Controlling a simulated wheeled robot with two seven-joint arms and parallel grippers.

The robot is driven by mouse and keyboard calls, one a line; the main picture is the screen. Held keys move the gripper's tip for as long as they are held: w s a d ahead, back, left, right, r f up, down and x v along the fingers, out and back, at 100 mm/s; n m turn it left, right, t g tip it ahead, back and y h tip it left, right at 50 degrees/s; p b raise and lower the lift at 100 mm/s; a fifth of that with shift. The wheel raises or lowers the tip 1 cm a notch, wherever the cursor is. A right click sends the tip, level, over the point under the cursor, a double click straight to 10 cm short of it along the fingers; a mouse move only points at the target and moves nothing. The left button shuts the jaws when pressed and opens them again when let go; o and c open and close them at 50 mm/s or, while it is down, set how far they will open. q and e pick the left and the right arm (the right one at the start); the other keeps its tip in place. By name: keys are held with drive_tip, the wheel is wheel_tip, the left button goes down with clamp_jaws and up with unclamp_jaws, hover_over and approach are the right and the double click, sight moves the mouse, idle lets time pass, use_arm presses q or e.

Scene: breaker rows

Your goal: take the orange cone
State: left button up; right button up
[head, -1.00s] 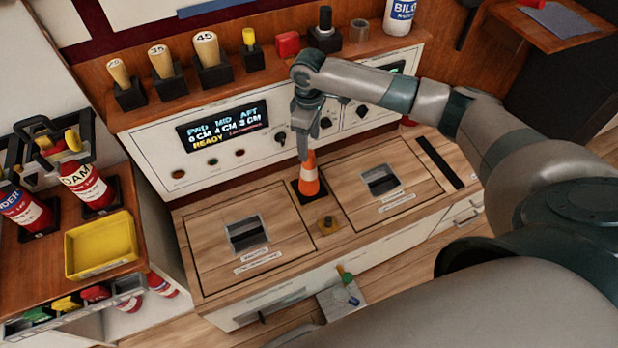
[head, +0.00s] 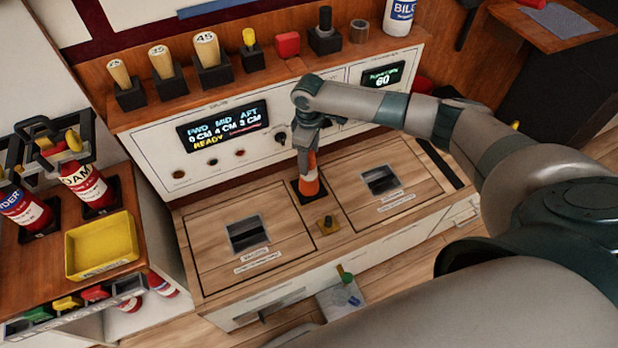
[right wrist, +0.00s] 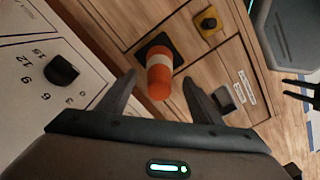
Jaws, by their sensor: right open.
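The orange cone (head: 309,185) has a white band and a black square base, and stands upright on the wooden counter between two hatch panels. In the right wrist view the cone (right wrist: 159,75) lies just ahead of and between the two fingertips. My right gripper (head: 306,168) is over the top of the cone, pointing down, and partly hides it. In the right wrist view the gripper's dark fingers (right wrist: 160,90) are spread apart, one on each side of the cone, with no clear contact.
A yellow block with a black knob (head: 327,225) sits in front of the cone. The control panel (head: 222,126) rises behind it. Wooden-handled levers (head: 207,52) line the shelf above. A yellow tray (head: 102,246) and fire extinguishers (head: 88,187) stand at left.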

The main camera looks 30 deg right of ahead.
drive_tip(key=shift+f, duration=1.85)
drive_tip(key=shift+r, duration=0.1)
clamp_jaws()
